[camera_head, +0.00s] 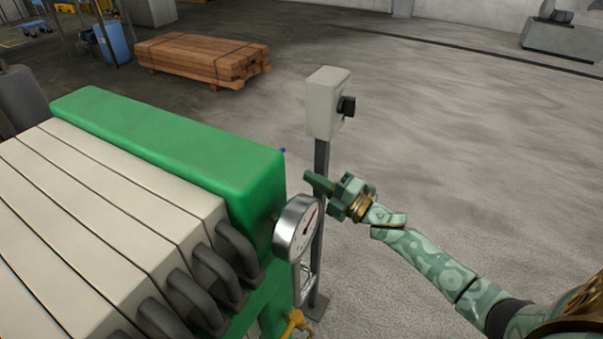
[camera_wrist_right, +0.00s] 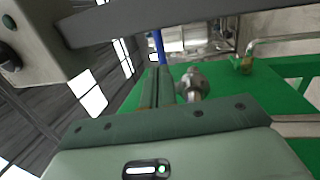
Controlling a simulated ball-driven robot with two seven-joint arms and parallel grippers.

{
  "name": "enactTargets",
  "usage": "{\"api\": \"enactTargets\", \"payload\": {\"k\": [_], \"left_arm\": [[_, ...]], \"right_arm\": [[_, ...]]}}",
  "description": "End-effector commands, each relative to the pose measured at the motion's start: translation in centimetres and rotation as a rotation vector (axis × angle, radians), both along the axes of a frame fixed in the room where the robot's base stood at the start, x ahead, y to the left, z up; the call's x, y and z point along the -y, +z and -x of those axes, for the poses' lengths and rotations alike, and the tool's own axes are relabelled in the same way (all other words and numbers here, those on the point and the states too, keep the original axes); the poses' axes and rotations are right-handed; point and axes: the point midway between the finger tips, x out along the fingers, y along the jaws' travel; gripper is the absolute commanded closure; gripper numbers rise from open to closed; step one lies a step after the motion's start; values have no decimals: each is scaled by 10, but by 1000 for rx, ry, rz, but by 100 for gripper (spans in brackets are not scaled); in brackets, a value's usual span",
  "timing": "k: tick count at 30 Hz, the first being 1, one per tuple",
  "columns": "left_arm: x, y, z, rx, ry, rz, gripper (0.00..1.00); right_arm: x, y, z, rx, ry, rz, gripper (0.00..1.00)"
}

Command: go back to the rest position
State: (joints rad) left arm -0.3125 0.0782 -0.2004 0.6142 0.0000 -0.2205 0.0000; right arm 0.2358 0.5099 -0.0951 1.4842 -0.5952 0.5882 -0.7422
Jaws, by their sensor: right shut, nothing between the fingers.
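My right gripper (camera_head: 318,183) is shut and empty in the head view. It is in front of the grey post (camera_head: 320,215) that carries a pale switch box (camera_head: 323,103) with a black knob. The round pressure gauge (camera_head: 296,228) on the green machine (camera_head: 165,133) is just below and left of the fingers. In the right wrist view the closed fingers (camera_wrist_right: 157,88) point towards the machine's green side, and the box (camera_wrist_right: 35,40) is at the upper left. My left gripper is not in view.
The green machine with cream plates (camera_head: 110,215) and dark handles fills the left of the head view. A yellow valve (camera_head: 294,323) is low beside it. Bundled timber (camera_head: 200,58) lies behind on the floor. The concrete floor (camera_head: 470,150) at right is clear.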

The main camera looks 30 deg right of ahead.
Motion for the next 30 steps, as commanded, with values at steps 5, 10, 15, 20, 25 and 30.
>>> {"api": "enactTargets", "payload": {"k": [5,10,15,20,25,30], "left_arm": [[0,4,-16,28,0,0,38],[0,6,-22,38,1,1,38],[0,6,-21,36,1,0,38],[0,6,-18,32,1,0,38],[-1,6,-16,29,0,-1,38],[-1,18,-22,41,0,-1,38]], "right_arm": [[18,-6,31,-2,-1,0,100],[30,-11,50,-1,-1,-1,100],[33,-13,56,0,1,0,100],[33,-14,55,-12,2,-18,100],[72,-69,48,-254,-159,-181,100],[105,-199,102,-662,-454,-448,100]]}}
